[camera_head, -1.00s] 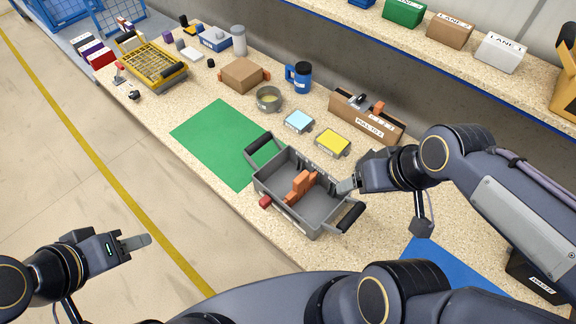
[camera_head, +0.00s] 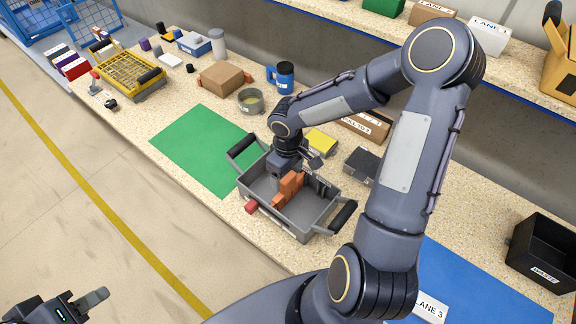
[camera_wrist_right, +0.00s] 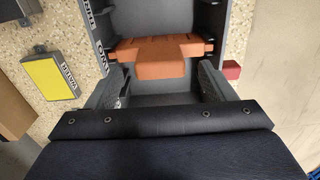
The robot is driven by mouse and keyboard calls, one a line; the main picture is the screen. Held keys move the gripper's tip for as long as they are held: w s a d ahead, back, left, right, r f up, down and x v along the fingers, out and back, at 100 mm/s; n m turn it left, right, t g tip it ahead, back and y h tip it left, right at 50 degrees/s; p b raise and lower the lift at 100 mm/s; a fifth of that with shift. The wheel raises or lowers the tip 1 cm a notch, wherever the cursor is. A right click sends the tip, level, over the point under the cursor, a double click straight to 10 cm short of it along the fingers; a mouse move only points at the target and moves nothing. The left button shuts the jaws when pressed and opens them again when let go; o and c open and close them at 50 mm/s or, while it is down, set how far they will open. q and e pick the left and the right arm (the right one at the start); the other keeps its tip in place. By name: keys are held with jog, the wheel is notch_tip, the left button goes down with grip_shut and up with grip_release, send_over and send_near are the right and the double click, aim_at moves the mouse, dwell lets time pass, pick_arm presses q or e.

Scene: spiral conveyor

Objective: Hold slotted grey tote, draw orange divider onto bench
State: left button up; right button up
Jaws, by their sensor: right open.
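The grey tote (camera_head: 312,211) with black handles sits on the bench, slots along its wall. The orange divider (camera_head: 290,188) stands across its inside; in the right wrist view the divider (camera_wrist_right: 150,58) spans between the tote's side walls. My right gripper (camera_wrist_right: 163,80) is open, one finger on each side of the divider's middle tab; I cannot tell whether they touch it. In the head view the right gripper (camera_head: 281,172) reaches down into the tote, its fingertips partly hidden. My left gripper (camera_head: 92,301) is low at the left over the floor, away from the tote; its jaw opening is unclear.
A bare green mat (camera_head: 200,148) lies left of the tote. A red piece (camera_head: 251,208) is at the tote's near side. A yellow box (camera_head: 321,141), a grey pot (camera_head: 250,100) and a brown box (camera_head: 222,78) stand behind. A black bin (camera_head: 540,252) is at right.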

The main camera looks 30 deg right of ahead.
aim_at(288, 177)
jog(key=shift+f, duration=2.15)
jog(key=shift+c, duration=0.2)
